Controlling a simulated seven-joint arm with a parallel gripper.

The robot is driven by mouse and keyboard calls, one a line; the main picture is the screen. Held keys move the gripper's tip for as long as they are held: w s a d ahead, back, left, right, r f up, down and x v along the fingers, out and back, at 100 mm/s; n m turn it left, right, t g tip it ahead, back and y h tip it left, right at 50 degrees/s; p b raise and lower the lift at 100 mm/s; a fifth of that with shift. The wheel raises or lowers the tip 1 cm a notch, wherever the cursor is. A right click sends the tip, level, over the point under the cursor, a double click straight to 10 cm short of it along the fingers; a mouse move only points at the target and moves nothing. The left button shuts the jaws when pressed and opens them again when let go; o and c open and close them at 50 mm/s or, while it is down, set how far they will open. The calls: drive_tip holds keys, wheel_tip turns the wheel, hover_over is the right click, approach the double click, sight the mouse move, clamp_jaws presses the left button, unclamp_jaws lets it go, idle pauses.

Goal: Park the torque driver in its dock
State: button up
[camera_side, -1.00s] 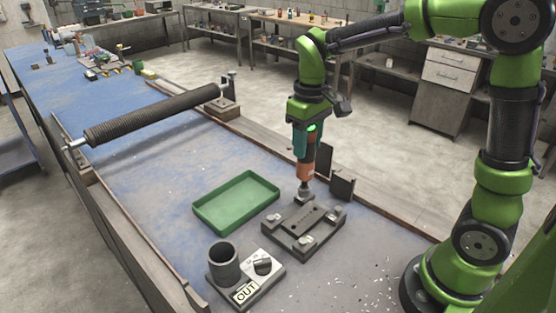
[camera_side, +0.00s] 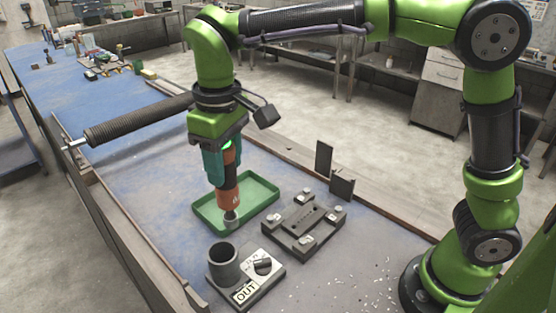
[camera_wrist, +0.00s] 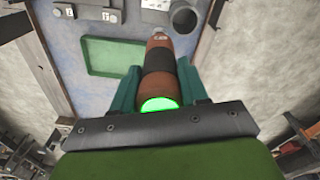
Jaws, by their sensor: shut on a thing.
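My gripper (camera_side: 222,160) is shut on the torque driver (camera_side: 228,196), an orange and black tool with a grey tip pointing down. In the wrist view the torque driver (camera_wrist: 158,65) lies between my teal fingers (camera_wrist: 158,88), its green-lit end towards the camera. In the side view the tip hangs in front of the green tray, up and to the right of the dark round cup (camera_side: 224,262). The cup looks like the dock and is empty as far as I can see. It stands on a grey base with a knob (camera_side: 262,265) and a label reading OUT (camera_side: 245,291).
The green tray (camera_side: 262,208) is empty. A dark fixture plate (camera_side: 292,243) with several silver fasteners lies right of it. A mesh roller (camera_side: 135,122) spans the bench behind. Small upright dark blocks (camera_side: 342,183) stand by the right rail. Bits litter the bench at front right.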

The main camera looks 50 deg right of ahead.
drive_tip(key=s+a+r, duration=0.2)
drive_tip(key=a+r, duration=0.2)
drive_tip(key=a, duration=0.1)
wheel_tip(320, 180, down, 6)
drive_tip(key=m, duration=0.1)
drive_tip(key=shift+d, duration=0.2)
idle(0.3)
wheel_tip(320, 180, down, 6)
idle(6.3)
